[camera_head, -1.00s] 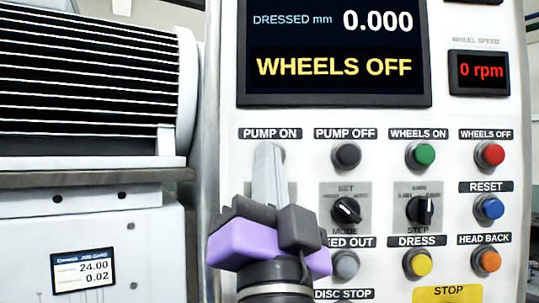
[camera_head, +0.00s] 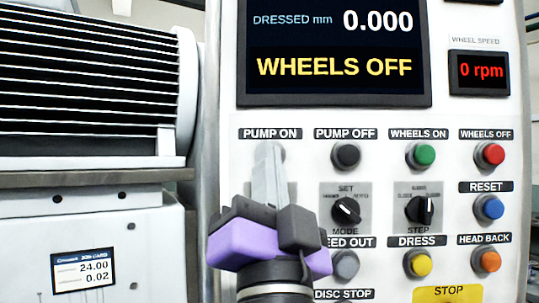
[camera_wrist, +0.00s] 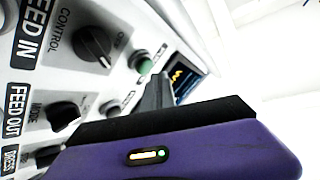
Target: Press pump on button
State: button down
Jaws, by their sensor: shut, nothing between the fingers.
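The PUMP ON label (camera_head: 270,133) is at the upper left of the button panel. Its button is almost wholly hidden behind my fingers in the head view. In the wrist view a green button (camera_wrist: 141,62), in line with the CONTROL knob and FEED IN label, looks like the pump on button. My gripper (camera_head: 268,147) is shut and empty, its grey fingertips just below the PUMP ON label. In the wrist view my gripper (camera_wrist: 160,82) has its fingertips close beside the green button; I cannot tell whether they touch the panel.
Close to the right is the grey PUMP OFF button (camera_head: 346,156), with the MODE knob (camera_head: 346,210) below it. The green WHEELS ON button (camera_head: 420,155) is farther right. The display (camera_head: 334,52) above reads WHEELS OFF. A grey machine housing (camera_head: 90,90) stands at left.

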dwell(0.4)
jog(key=shift+w+b, duration=0.35)
jog(key=shift+w, duration=0.05)
jog(key=shift+w, duration=0.6)
dwell(0.7)
dwell(0.3)
jog(key=shift+s+b, duration=0.45)
jog(key=shift+s, duration=0.5)
jog(key=shift+s, duration=0.1)
jog(key=shift+s+b, duration=0.45)
jog(key=shift+s, duration=2)
